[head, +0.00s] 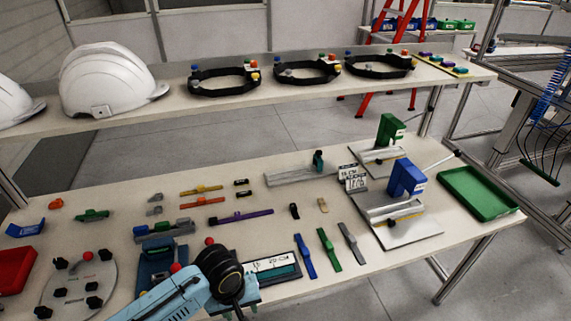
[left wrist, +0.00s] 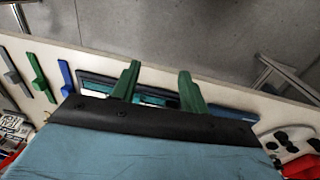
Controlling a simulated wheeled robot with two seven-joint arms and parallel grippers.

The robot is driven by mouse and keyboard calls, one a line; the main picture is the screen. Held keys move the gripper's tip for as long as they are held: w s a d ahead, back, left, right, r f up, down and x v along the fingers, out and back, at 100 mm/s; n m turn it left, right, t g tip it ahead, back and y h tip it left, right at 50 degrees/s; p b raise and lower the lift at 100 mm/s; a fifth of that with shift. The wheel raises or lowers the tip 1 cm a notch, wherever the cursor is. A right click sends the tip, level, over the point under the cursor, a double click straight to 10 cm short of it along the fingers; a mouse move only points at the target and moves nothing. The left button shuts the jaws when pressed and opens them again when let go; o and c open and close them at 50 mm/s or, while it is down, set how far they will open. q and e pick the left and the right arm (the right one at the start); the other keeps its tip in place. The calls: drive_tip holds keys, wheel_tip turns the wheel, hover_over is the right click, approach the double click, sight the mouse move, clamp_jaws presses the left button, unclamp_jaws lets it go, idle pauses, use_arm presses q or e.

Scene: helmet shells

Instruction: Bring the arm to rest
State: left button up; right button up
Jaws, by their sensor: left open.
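My left arm (head: 178,295) reaches in from the bottom of the head view over the near edge of the table. My left gripper (left wrist: 160,80) shows in the left wrist view with its two green fingers apart and nothing between them. Beyond the fingers lies a dark tray with a teal inside (left wrist: 152,98); it also shows in the head view (head: 274,270), just right of my arm's black joint. In the head view the gripper is mostly hidden behind my arm. My right gripper is in neither view.
White helmet shells (head: 108,80) and black headbands (head: 224,80) stand on the raised back shelf. Several small tools and straps (head: 329,254) lie on the table (head: 290,216). Blue (head: 405,180) and green (head: 390,131) fixtures and a green tray (head: 478,194) stand right.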

use_arm(q)
drive_tip(key=s+a+f+b, duration=0.2)
drive_tip(key=a+f, duration=0.1)
drive_tip(key=f, duration=0.6)
drive_tip(key=s+a+f+m+t+b, duration=0.1)
drive_tip(key=s+a+f+b, duration=0.1)
drive_tip(key=f, duration=0.6)
drive_tip(key=s+a+f+b, duration=0.2)
drive_tip(key=a+f, duration=0.1)
drive_tip(key=f, duration=0.6)
drive_tip(key=s+a+f+m+b, duration=0.2)
drive_tip(key=s+f, duration=0.6)
drive_tip(key=s, duration=0.5)
drive_tip(key=s+a+f+m+b, duration=0.2)
drive_tip(key=s+a+f, duration=0.2)
drive_tip(key=s+f, duration=0.4)
drive_tip(key=s, duration=0.6)
drive_tip(key=shift+s+a+m+y, duration=0.15)
drive_tip(key=shift+a+m+y, duration=0.15)
drive_tip(key=shift+m+y, duration=0.1)
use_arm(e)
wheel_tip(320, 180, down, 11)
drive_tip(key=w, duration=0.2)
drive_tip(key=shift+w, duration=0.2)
use_arm(q)
drive_tip(key=shift+c, duration=0.2)
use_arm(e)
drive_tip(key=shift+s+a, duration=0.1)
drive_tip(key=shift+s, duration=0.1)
